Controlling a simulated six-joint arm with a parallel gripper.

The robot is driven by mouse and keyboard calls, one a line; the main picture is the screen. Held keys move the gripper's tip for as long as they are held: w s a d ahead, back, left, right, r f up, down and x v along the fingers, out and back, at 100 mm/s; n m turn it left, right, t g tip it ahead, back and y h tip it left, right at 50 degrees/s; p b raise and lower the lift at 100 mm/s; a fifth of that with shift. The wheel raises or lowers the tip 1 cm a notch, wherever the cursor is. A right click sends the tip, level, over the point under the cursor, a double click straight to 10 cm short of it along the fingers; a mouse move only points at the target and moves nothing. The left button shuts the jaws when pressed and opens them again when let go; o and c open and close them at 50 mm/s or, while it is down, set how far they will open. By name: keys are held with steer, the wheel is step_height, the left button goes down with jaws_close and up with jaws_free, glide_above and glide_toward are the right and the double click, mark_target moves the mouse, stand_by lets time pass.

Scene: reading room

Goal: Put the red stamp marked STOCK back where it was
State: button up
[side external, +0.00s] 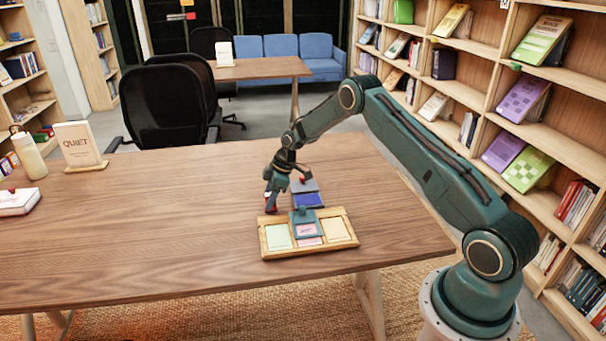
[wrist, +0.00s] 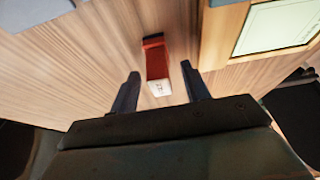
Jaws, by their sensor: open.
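The red stamp (wrist: 158,65) shows in the wrist view on the wood table, with a dark end and a small pale label whose lettering is too small to read. In the side external view only a bit of its red (side external: 270,208) shows below my gripper. My gripper (side external: 271,205) is open and low over the table, just left of the ink pad and behind the tray's left end. In the wrist view its two fingers (wrist: 160,72) stand on either side of the stamp, with gaps; I cannot tell whether they are at its height.
A wooden tray (side external: 268,249) holds green, pink and cream cards, with a teal piece (side external: 303,215) over the middle. A blue ink pad (side external: 309,201) lies behind it. A QUIET sign (side external: 78,142), a bottle (side external: 27,157) and a white box (side external: 18,203) stand far left. The table between is clear.

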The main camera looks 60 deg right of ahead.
steer(key=v, duration=1)
steer(key=shift+r, duration=0.3)
steer(key=shift+s+d, duration=0.1)
steer(key=s+a+r+m+h, duration=0.1)
steer(key=s+a+r, duration=0.4)
steer(key=r, duration=0.3)
steer(key=s+a+r+m, duration=0.2)
steer(key=s+a+r, duration=0.25)
steer(key=r, duration=0.25)
steer(key=s+a+r+m+h, duration=0.1)
steer(key=s+a+r, duration=0.35)
steer(key=r, duration=0.35)
steer(key=s+a+m+t, duration=0.1)
steer(key=s+a+m, duration=0.1)
steer(key=s, duration=1)
steer(key=s+a+m+t+h, duration=0.1)
steer(key=s+a+m, duration=0.2)
steer(key=s, duration=0.9)
steer(key=shift+s+r, duration=0.35)
steer(key=shift+r, duration=0.1)
